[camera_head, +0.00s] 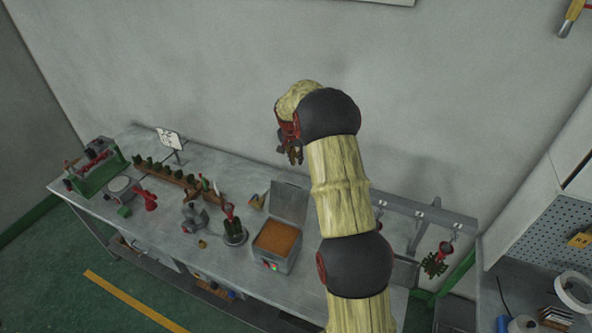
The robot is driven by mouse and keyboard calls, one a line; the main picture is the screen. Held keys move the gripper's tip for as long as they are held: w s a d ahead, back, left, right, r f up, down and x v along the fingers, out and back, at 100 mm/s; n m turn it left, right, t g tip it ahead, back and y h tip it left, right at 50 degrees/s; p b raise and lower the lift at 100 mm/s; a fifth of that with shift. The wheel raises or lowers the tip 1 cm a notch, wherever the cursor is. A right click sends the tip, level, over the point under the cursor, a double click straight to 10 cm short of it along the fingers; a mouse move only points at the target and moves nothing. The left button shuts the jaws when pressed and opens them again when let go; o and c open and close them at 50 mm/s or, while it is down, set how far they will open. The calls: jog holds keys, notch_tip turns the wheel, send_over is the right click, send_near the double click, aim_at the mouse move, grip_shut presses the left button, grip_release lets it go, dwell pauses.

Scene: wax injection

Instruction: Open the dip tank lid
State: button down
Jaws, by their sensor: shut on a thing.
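The dip tank (280,262) is a grey box on the bench with orange-brown wax showing in its open top. A small panel with red and green spots is on its front. Its grey lid (288,202) stands raised at the back of the tank, so the tank is open. My gripper (293,158) is in the air, above the raised lid in the picture, with a visible gap between them. Its dark fingers look close together. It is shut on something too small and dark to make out.
The grey bench (170,220) holds a green machine (97,165), a row of dark green pieces (165,175), a small sign (170,138) and a stand with a dark green piece (233,232). A rail with hooks (425,213) is at right, with a green-and-red piece (436,262) hanging.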

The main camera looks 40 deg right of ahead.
notch_tip(320, 180, down, 9)
jog(key=a+p, duration=0.1)
jog(key=p, duration=0.3)
jog(key=shift+s, duration=0.35)
jog(key=shift+a+r, duration=0.1)
jog(key=shift+a, duration=0.15)
jog(key=s+a+b, duration=0.1)
jog(key=b, duration=0.1)
jog(key=a+r+b, duration=0.1)
jog(key=b, duration=0.1)
jog(key=shift+s+a+r, duration=0.3)
jog(key=shift+s+a, duration=0.05)
jog(key=shift+s, duration=0.05)
jog(key=shift+r, duration=0.1)
